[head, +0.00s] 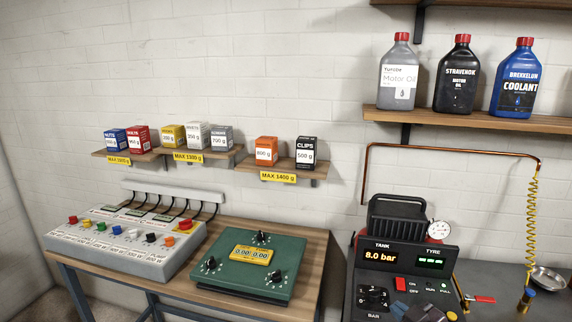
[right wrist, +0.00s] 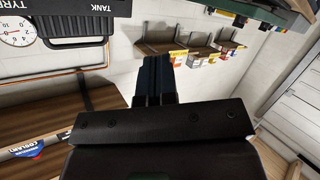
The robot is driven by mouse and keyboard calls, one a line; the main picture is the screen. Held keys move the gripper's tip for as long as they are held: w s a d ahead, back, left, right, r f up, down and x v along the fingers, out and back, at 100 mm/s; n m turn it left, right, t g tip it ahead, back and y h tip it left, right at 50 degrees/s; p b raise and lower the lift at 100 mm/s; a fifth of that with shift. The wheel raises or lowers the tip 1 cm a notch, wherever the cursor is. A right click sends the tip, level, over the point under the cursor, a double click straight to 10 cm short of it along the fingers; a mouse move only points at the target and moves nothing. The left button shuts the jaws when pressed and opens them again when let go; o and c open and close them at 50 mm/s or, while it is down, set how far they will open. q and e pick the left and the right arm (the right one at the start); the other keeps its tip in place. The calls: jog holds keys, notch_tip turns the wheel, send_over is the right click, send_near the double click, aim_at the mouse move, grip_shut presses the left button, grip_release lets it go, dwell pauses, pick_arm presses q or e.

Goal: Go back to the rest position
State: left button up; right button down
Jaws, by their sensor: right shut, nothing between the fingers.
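My right gripper (head: 402,308) shows at the bottom edge of the head view, in front of the lower part of the black compressor panel. Only its dark blue fingers and part of its dark body are in the picture. In the right wrist view its fingers (right wrist: 153,78) are together, with nothing between them. My left gripper is in neither view.
The black compressor (head: 405,262) reads 8.0 bar. A hose end (head: 526,298) and grey dish (head: 547,279) lie to its right. A button box (head: 125,245) and green dial box (head: 250,268) sit on the left bench. Small shelves (head: 282,171) hold boxes; a higher shelf (head: 470,124) holds bottles.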

jog(key=s+d+f+m+g+h, duration=0.1)
jog(key=s+f+m+h, duration=0.1)
jog(key=s+f, duration=0.6)
jog(key=s+d+f+m+g+h, duration=0.1)
jog(key=s+f+m, duration=0.3)
jog(key=s, duration=1.2)
notch_tip(320, 180, down, 5)
jog(key=shift+d+r+m+g+h, duration=0.1)
jog(key=shift+d+m+g+h, duration=0.25)
jog(key=shift+h, duration=0.55)
